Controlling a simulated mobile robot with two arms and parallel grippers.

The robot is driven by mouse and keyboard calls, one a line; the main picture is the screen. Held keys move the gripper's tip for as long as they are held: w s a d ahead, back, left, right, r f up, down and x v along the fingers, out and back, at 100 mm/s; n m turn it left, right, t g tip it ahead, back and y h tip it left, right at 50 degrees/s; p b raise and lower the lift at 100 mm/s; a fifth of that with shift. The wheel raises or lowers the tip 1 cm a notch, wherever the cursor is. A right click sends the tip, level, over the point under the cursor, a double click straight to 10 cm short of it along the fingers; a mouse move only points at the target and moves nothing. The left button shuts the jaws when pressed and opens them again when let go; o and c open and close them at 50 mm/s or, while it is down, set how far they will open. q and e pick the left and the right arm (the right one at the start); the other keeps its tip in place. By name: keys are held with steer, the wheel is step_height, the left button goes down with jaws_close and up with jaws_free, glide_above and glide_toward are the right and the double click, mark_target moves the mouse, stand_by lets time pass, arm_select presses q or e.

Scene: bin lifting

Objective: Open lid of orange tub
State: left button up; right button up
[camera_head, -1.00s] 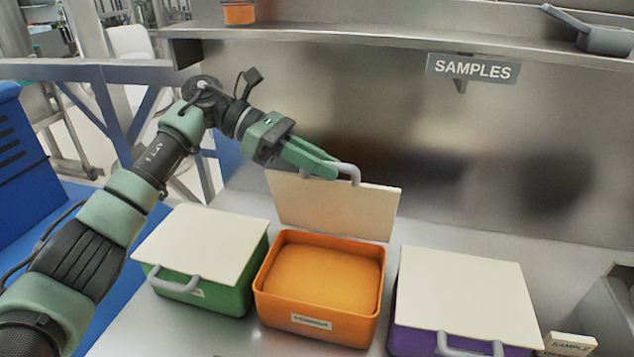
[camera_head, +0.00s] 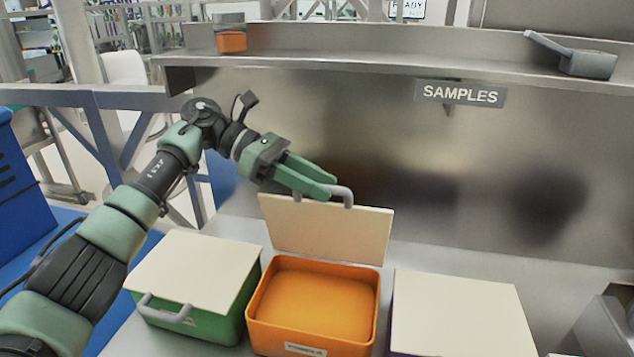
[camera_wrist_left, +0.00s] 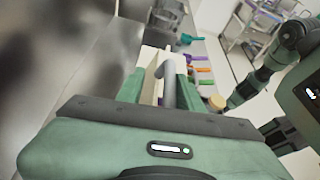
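The orange tub (camera_head: 262,335) stands in the middle of the bench, its top uncovered and an orange filling showing inside. Its cream lid (camera_head: 325,235) stands raised at the back edge, leaning back. The lid's grey handle (camera_head: 347,194) is at the top. My left gripper (camera_head: 326,187) is at the handle. In the left wrist view its two fingers (camera_wrist_left: 160,88) are apart, with the grey handle (camera_wrist_left: 169,66) between them. It is open and does not look clamped on the handle. My right gripper is not seen in either view.
A green tub (camera_head: 205,325) with its cream lid down is at the left. Another lidded tub (camera_head: 460,310) is at the right, partly cut off. A metal shelf (camera_head: 370,55) with a SAMPLES sign (camera_head: 460,93) runs along the back wall.

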mark_target(279, 198)
arm_select(q)
steer(key=shift+b+v, duration=0.65)
steer(key=shift+v, duration=3.2)
steer(key=shift+r, duration=0.1)
jaws_close()
